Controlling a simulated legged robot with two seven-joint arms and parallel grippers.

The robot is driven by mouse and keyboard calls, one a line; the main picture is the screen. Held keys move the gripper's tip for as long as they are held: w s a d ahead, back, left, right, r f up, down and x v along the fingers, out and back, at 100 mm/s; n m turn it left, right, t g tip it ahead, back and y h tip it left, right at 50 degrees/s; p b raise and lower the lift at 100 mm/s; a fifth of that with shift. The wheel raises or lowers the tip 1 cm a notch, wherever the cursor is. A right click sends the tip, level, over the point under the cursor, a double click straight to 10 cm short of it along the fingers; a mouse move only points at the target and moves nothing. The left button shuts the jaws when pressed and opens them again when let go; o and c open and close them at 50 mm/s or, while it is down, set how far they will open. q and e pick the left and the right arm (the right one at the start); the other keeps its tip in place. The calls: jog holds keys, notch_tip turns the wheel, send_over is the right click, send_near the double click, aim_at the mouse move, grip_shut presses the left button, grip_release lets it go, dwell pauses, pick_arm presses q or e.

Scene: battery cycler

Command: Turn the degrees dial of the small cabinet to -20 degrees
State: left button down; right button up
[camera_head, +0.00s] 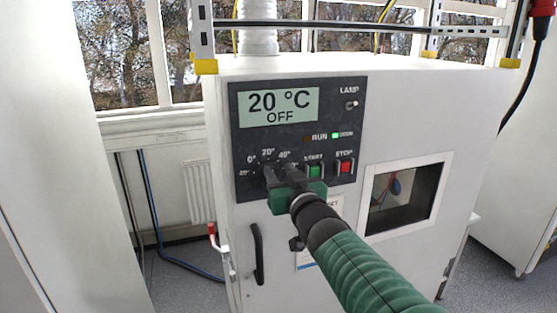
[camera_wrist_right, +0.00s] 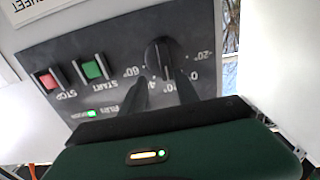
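The small cabinet (camera_head: 330,90) is a white box with a dark control panel (camera_head: 350,120). Its display (camera_head: 278,107) reads 20 °C and OFF. The degrees dial (camera_wrist_right: 158,55) is a black round knob with a raised bar, ringed by degree marks; in the head view my gripper mostly hides it. My right gripper (camera_head: 285,178) is in front of the dial. In the right wrist view its two dark fingers (camera_wrist_right: 162,82) are apart, with the dial between and just beyond their tips. I cannot tell whether they touch it. My left gripper is not in view.
Green START (camera_head: 314,171) and red STOP (camera_head: 345,167) buttons sit right of the dial, close to my gripper. A LAMP switch (camera_head: 351,105) is above. A black door handle (camera_head: 258,254) and a small window (camera_head: 405,195) are lower on the cabinet.

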jog(key=shift+w, duration=0.2)
jog(key=shift+a, duration=0.15)
jog(key=shift+s+a, duration=0.1)
jog(key=shift+a, duration=0.55)
jog(key=shift+c, duration=0.2)
jog(key=shift+a, duration=0.4)
jog(key=c, duration=0.5)
jog(key=shift+d, duration=0.1)
jog(key=shift+c, duration=1.1)
jog(key=shift+d, duration=0.55)
grip_shut()
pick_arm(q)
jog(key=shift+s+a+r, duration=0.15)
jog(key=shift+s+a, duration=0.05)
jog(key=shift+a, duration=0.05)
pick_arm(e)
jog(key=shift+a, duration=0.1)
